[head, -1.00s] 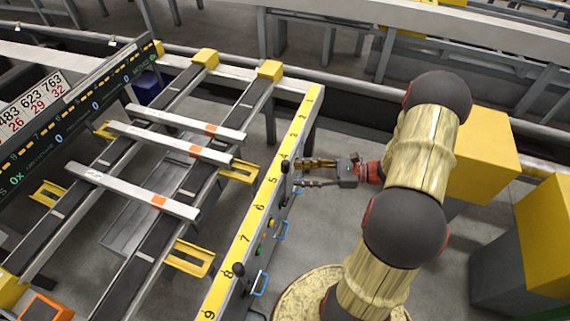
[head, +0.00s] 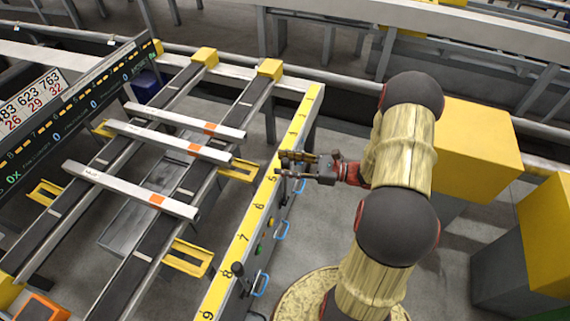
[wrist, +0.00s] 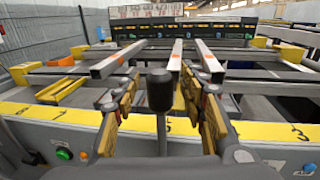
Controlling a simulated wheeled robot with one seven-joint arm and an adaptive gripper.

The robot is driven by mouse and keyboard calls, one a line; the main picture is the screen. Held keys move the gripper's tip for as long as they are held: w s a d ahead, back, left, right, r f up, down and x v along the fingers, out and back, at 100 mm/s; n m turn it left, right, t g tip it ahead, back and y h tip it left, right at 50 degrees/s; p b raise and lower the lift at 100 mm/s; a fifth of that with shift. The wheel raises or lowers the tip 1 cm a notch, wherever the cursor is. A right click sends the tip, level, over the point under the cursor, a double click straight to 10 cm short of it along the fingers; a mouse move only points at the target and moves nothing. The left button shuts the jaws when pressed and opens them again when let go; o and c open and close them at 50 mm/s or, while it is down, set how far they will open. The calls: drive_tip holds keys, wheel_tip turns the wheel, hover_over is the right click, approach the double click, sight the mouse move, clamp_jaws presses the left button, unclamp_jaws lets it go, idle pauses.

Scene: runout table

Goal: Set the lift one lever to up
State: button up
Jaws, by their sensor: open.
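A lever with a black knob (wrist: 160,90) stands upright on its grey stem in the wrist view, between the two fingers of my gripper (wrist: 160,103). The fingers are open, one on each side, with gaps to the stem. In the head view my gripper (head: 284,164) reaches from the right over the yellow numbered strip, near number 5, and its fingers largely cover this lever. A second black-knobbed lever (head: 238,269) stands further down the same panel, near number 8. I cannot read a label naming either lever.
The yellow numbered strip (head: 246,225) runs along the panel's top. Buttons and blue handles (head: 281,229) sit on its face. Three metal bars (head: 130,188) lie across the rails to the left. A yellow-topped box (head: 470,140) stands right of my arm.

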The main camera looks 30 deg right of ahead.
clamp_jaws()
idle(0.5)
idle(0.4)
